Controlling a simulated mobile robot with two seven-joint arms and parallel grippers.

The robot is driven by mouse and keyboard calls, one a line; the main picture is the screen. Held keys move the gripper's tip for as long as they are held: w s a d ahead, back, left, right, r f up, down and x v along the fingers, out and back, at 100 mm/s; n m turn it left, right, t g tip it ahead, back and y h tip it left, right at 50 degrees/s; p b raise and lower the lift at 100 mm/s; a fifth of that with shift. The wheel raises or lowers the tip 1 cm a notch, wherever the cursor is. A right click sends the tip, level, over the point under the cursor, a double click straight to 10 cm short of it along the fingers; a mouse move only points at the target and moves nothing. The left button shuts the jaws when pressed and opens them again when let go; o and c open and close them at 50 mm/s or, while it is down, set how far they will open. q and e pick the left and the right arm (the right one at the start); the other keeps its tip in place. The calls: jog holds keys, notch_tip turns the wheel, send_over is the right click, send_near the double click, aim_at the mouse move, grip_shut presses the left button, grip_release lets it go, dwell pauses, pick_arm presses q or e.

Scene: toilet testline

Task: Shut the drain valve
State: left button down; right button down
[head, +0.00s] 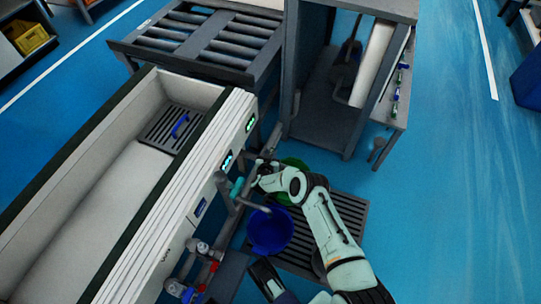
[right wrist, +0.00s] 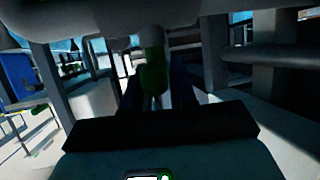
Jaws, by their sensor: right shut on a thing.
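My right gripper (head: 259,174) is at the pipework below the trough's front panel, its fingers mostly hidden by the wrist. In the right wrist view its dark fingers (right wrist: 157,98) are shut around a green handle-like part (right wrist: 152,75) hanging from a grey pipe or fitting above. I take this to be the drain valve handle; its exact angle is unclear. A grey drain pipe (head: 252,204) with a teal part (head: 237,187) comes out just left of the gripper, above a blue bucket (head: 270,232).
The long trough (head: 90,215) fills the left. Other valves with red (head: 213,268) and blue (head: 176,288) handles sit at lower left. A floor grate (head: 345,210) lies under my arm. A grey cabinet (head: 325,95) stands behind. Blue floor at right is clear.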

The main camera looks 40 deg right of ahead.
pick_arm(q)
jog(key=shift+s+a+f+g+b, duration=0.1)
jog(key=shift+s+f+g+b, duration=0.25)
jog(key=shift+s, duration=0.4)
pick_arm(e)
jog(key=shift+m+g+h, duration=0.6)
jog(key=shift+m+g, duration=0.5)
jog(key=shift+g, duration=0.1)
pick_arm(q)
jog(key=shift+s, duration=0.1)
pick_arm(e)
jog(key=c, duration=1)
grip_release()
